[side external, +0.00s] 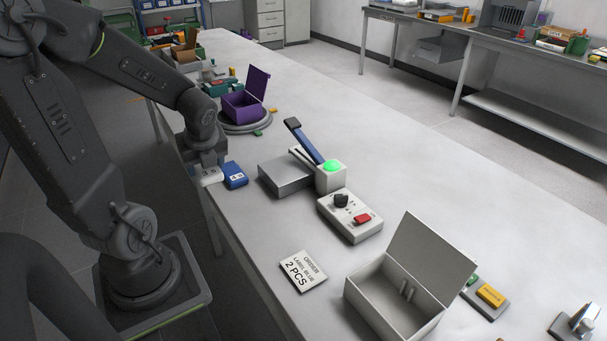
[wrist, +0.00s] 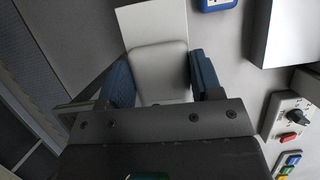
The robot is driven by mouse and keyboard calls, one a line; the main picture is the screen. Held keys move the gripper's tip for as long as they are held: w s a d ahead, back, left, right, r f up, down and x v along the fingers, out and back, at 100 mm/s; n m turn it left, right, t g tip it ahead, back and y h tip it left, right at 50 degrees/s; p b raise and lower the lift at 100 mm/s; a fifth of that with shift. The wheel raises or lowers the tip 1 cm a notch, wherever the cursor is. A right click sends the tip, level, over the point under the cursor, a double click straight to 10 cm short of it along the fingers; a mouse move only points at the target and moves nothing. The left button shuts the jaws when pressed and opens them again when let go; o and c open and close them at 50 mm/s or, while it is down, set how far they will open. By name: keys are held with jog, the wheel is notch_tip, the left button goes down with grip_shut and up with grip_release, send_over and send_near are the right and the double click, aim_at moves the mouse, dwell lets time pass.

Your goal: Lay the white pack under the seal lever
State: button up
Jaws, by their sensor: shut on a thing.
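The white pack (side external: 211,177) is at the left table edge in the side view. My gripper (side external: 208,164) is above it, pointing down. In the wrist view my gripper (wrist: 162,76) has its two blue fingers on either side of the white pack (wrist: 158,62), shut on it. I cannot tell whether the pack touches the table. The seal lever (side external: 305,141) is blue with a dark end and is raised at a slant over the sealer, which has a green-lit white block (side external: 331,179) and a grey metal platform (side external: 284,178). The platform is to the right of my gripper.
A blue pack (side external: 235,175) lies close beside the white one. A control box (side external: 350,215) with a black knob and red switch stands before the sealer. An order card (side external: 303,271) and open white box (side external: 384,311) are nearer; a purple box (side external: 241,105) is behind.

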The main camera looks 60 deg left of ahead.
jog(key=n, duration=0.2)
jog(key=w+n+g, duration=0.1)
jog(key=n, duration=0.1)
jog(key=w+n+g, duration=0.1)
jog(key=shift+w+d+f+n, duration=0.1)
jog(key=shift+w+d+n, duration=0.1)
jog(key=shift+n, duration=0.2)
jog(key=w+n+g+h, duration=0.3)
jog(key=w+n+h, duration=0.1)
jog(key=n, duration=0.6)
jog(key=n+t+h, duration=0.3)
jog(key=n+t, duration=0.6)
jog(key=n, duration=2.4)
send_near(296, 164)
jog(key=s+d, duration=0.2)
jog(key=s, duration=0.1)
jog(key=s+d+r, duration=0.1)
jog(key=shift+s, duration=0.15)
jog(key=n+y, duration=0.1)
jog(key=n, duration=0.1)
jog(key=w+n, duration=0.1)
jog(key=w+n+y, duration=0.1)
jog(key=n, duration=0.1)
jog(key=shift+a+f+n+y, duration=0.1)
jog(key=shift+a+n+y, duration=0.2)
jog(key=shift+f, duration=3.3)
jog(key=shift+w, duration=2.25)
